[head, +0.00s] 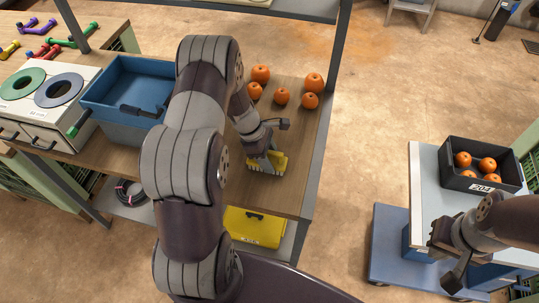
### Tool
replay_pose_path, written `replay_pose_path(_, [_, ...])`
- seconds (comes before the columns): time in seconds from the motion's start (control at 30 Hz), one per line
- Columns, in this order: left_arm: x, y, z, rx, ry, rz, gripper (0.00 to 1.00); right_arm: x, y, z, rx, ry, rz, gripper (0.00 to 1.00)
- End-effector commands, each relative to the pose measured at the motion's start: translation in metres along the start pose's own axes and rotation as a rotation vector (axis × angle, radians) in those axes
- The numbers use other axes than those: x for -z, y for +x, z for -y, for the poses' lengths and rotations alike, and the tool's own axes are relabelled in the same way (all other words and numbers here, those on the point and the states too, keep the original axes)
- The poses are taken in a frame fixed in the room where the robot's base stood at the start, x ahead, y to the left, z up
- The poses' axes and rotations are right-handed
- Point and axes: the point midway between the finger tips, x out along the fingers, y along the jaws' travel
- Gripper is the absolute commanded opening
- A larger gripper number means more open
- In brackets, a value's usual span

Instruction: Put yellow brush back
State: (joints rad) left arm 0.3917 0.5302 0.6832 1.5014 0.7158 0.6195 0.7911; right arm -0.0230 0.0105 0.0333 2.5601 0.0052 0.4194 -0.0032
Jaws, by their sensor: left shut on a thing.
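The yellow brush (280,162) is at the wooden bench's right part, in front of several orange fruits. My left gripper (265,158) is shut on it from above and hides part of it. Whether the brush touches the bench top I cannot tell. My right gripper (447,262) is at the lower right, beside the pale cart; its fingers look apart and empty.
Orange fruits (282,96) stand behind the brush. A blue bin (128,84) and a white box with two round openings (40,100) are at left. A yellow case (254,227) is below the bench. A black crate numbered 204 (482,184) holds more fruits on the cart (424,185).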

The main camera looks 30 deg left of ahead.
Motion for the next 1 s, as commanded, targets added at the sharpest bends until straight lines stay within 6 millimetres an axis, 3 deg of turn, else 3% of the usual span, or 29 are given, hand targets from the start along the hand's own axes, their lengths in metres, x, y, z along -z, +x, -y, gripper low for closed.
replay_pose_path(0.27, [0.001,0.003,-0.001,-0.001,0.002,0.0,0.24,0.0,0.003,0.0,0.0,0.0,0.0,0.0])
replay_pose_path(0.3, [0.001,0.003,0.0,-0.001,0.002,0.0,0.56,0.0,0.003,0.0,0.0,0.0,0.0,0.0])
replay_pose_path(0.37, [0.001,0.002,0.0,-0.001,0.002,0.0,0.75,0.0,0.002,0.0,0.0,0.0,0.0,0.0])
replay_pose_path(0.4, [0.001,0.002,0.0,-0.001,0.002,0.0,0.78,0.0,0.002,0.0,0.0,0.0,0.0,0.0])
replay_pose_path(0.73, [-0.001,-0.005,-0.001,-0.004,0.002,-0.001,0.78,0.0,0.001,0.0,0.0,0.0,0.0,0.0])
replay_pose_path(1.0, [0.001,-0.071,-0.002,-0.008,0.002,-0.002,0.78,-0.001,0.009,0.0,0.0,0.0,0.0,0.0])
